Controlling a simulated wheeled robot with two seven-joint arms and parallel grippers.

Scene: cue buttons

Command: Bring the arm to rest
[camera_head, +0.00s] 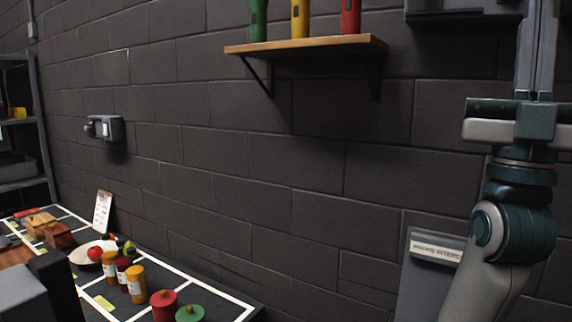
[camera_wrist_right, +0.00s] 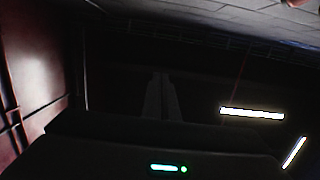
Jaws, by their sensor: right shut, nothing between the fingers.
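My right arm rises along the right edge of the head view. Its gripper (camera_head: 537,45) points up in front of the dark block wall, with the fingertips cut off by the top edge. In the right wrist view the two fingers of this gripper (camera_wrist_right: 160,80) lie side by side, shut, with nothing seen between them. That view is very dark. My left gripper does not show in the head view.
A wooden shelf (camera_head: 305,46) with green, yellow and red bottles is on the wall, left of my right gripper. A table (camera_head: 225,303) at lower left holds jars, a bowl and red and green round objects. A grey labelled box (camera_head: 425,285) stands beside my right arm.

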